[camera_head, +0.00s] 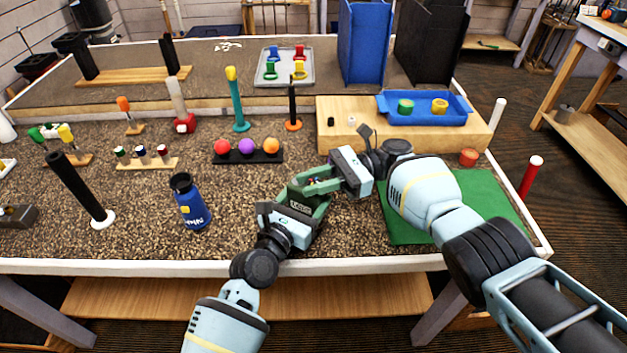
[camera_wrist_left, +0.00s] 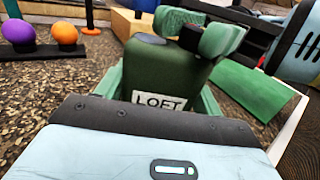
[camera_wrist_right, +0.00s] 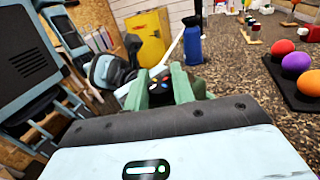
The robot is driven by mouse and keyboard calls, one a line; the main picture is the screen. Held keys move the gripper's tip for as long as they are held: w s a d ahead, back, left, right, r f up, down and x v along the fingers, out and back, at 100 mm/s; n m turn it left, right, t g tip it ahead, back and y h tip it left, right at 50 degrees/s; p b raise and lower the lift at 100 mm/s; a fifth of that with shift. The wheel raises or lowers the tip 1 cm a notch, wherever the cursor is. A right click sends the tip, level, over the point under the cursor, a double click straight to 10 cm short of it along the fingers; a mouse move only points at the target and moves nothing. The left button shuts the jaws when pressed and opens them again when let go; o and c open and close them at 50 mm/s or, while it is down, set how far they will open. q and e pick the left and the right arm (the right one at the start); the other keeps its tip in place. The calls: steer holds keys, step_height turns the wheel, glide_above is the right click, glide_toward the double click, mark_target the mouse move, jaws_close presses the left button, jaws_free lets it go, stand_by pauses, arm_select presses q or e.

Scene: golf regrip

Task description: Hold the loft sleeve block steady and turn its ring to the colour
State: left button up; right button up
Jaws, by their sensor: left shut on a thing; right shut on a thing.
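The dark green loft sleeve block (camera_head: 303,207) is above the front of the table, near its middle. In the left wrist view the block (camera_wrist_left: 170,82) shows its white LOFT label upright between the fingers. My left gripper (camera_head: 297,209) is shut on this block. My right gripper (camera_head: 318,182) comes from the right and is shut on the ring at the block's far end. In the right wrist view the dark ring (camera_wrist_right: 158,84) shows coloured dots between the green fingers. The right fingers cover much of the ring, so I cannot tell which colour is lined up.
A blue bottle (camera_head: 189,204) and a ball rack (camera_head: 248,157) stand left of and behind the grippers. A green mat (camera_head: 408,228) lies under my right arm. A wooden box (camera_head: 345,142) with a blue tray (camera_head: 388,117) is behind. The front-left tabletop is mostly clear.

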mark_target(315, 181)
steer(key=shift+f, duration=0.15)
steer(key=o, duration=1)
steer(key=shift+r, duration=5.1)
